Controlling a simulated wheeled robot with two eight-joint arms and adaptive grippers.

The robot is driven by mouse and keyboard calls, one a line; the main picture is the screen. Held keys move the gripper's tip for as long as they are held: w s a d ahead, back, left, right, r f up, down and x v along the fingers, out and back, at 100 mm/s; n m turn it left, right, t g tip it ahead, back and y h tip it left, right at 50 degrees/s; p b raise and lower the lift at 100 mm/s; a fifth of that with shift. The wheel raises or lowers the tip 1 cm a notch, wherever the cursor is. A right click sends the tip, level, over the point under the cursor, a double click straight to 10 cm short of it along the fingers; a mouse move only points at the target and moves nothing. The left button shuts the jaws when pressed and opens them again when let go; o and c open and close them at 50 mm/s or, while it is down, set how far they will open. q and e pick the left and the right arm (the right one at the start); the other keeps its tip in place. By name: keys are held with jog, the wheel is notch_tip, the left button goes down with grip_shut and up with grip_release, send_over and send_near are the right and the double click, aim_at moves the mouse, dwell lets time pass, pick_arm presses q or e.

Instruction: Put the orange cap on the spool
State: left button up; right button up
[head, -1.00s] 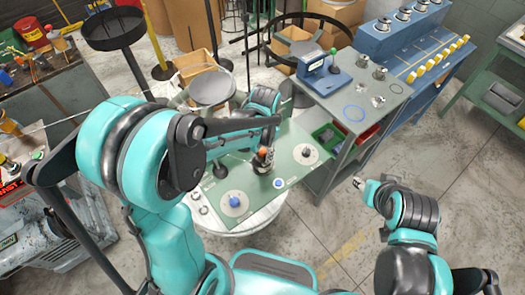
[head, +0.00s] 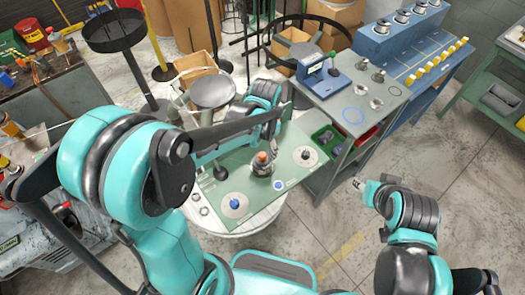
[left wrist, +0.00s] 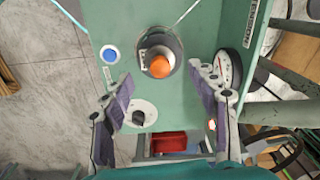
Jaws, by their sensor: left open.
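The orange cap (head: 262,156), a rounded orange knob, sits on top of the dark spool (head: 262,167) on the green board (head: 215,187). In the left wrist view the orange cap (left wrist: 159,66) shows against the grey spool (left wrist: 163,45), which has a pale label. The exact seating between them cannot be made out. My left gripper (head: 272,132) is beyond the spool in the head view. In the left wrist view its two fingers (left wrist: 163,108) are wide apart with nothing between them, clear of the cap. My right gripper (head: 358,183) is off the board to the right; its jaws are too small to read.
A grey bench (head: 378,100) with a blue device (head: 324,78) stands to the right. Open floor (head: 330,225) lies front right.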

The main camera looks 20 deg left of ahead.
aim_at(263, 156)
pick_arm(q)
notch_tip(263, 156, up, 9)
jog(key=p, duration=0.2)
jog(key=s+a+r+n+t, duration=0.3)
jog(key=s+t, duration=0.4)
jog(key=s, duration=0.3)
jog(key=shift+a+r+n, duration=0.2)
jog(key=shift+a+n, duration=0.7)
jog(key=shift+n, duration=0.5)
notch_tip(263, 156, down, 7)
jog(key=b, duration=0.7)
jog(key=shift+s, duration=0.1)
